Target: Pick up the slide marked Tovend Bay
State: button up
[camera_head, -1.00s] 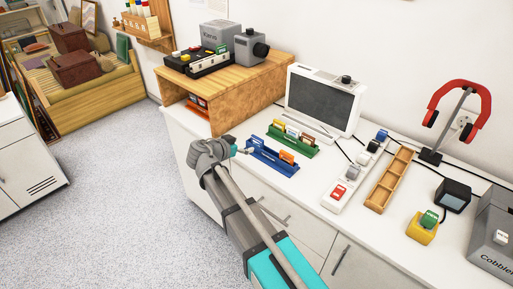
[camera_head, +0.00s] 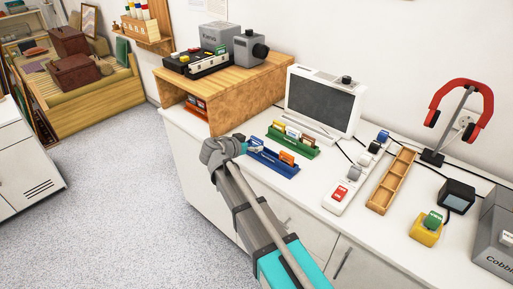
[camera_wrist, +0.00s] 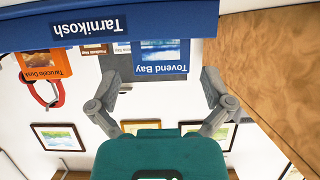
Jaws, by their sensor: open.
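The slide marked Tovend Bay (camera_wrist: 161,56) has a blue frame around a picture and stands in the blue rack (camera_wrist: 190,24), whose front reads Tarnikosh. The wrist view shows it upside down. My gripper (camera_wrist: 160,80) is open, with one finger to each side of the slide and gaps between. In the head view the blue rack (camera_head: 273,164) sits near the counter's front edge. My gripper (camera_head: 243,146) is at its left end, beside the blue-and-white slide (camera_head: 257,144) there. An orange slide marked Tarucelo Dusk (camera_wrist: 41,62) stands farther along the same rack.
A green rack (camera_head: 296,145) with several slides stands just behind the blue one. A wooden shelf (camera_head: 240,100) rises to the left. A screen (camera_head: 320,103), a switch strip (camera_head: 343,192) and a wooden tray (camera_head: 391,180) stand behind and to the right.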

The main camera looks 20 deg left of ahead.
aim_at(256, 141)
jog(key=shift+b+x, duration=0.45)
jog(key=shift+x, duration=1.2)
jog(key=shift+c, duration=0.3)
jog(key=c, duration=0.8)
jog(key=shift+o, duration=0.2)
jog(key=shift+r, duration=0.1)
notch_tip(256, 141, up, 3)
jog(key=p, duration=0.3)
jog(key=s+d+r+p, duration=0.7)
jog(key=s+r+p, duration=0.2)
jog(key=s, duration=0.3)
jog(key=shift+r+p, duration=0.35)
jog(key=shift+p, duration=0.15)
jog(key=shift+d, duration=0.1)
